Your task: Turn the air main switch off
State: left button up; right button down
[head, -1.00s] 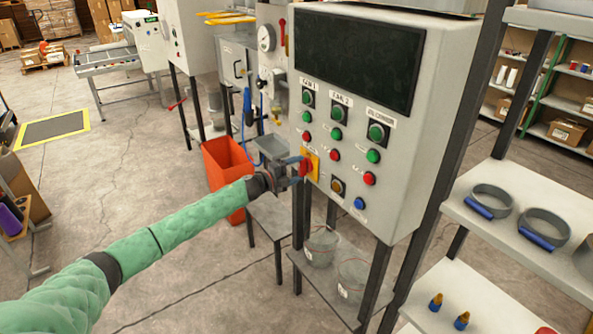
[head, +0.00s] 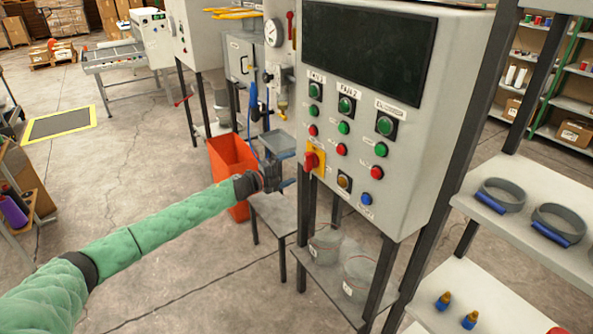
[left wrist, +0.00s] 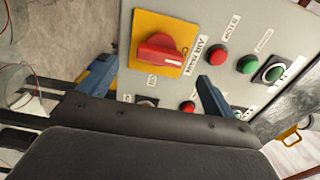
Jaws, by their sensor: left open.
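The air main switch (head: 312,161) is a red rotary knob on a yellow plate at the lower left of the grey control panel (head: 410,160). In the left wrist view the red knob (left wrist: 160,52) shows close up, its grip lying roughly across the picture, beside an "AIR MAIN" label. My left gripper (head: 284,184) is just left of and below the switch in the head view, apart from it. In the left wrist view its two blue fingers (left wrist: 155,72) are spread wide with nothing between them. My right gripper is not in view.
Several green and red buttons (head: 343,128) sit right of the switch. A small stand (head: 275,212) and an orange bin (head: 232,165) are behind my left gripper. Clear buckets (head: 325,245) stand below the panel. Shelves (head: 520,240) stand at the right.

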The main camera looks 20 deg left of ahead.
pick_arm(q)
jog(key=shift+b+v, duration=0.3)
jog(key=shift+v, duration=0.8)
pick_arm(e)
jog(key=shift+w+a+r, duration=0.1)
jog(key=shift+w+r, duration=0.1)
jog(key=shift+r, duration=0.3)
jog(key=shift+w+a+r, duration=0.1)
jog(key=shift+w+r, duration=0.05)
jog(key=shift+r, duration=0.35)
pick_arm(q)
jog(key=shift+a, duration=0.1)
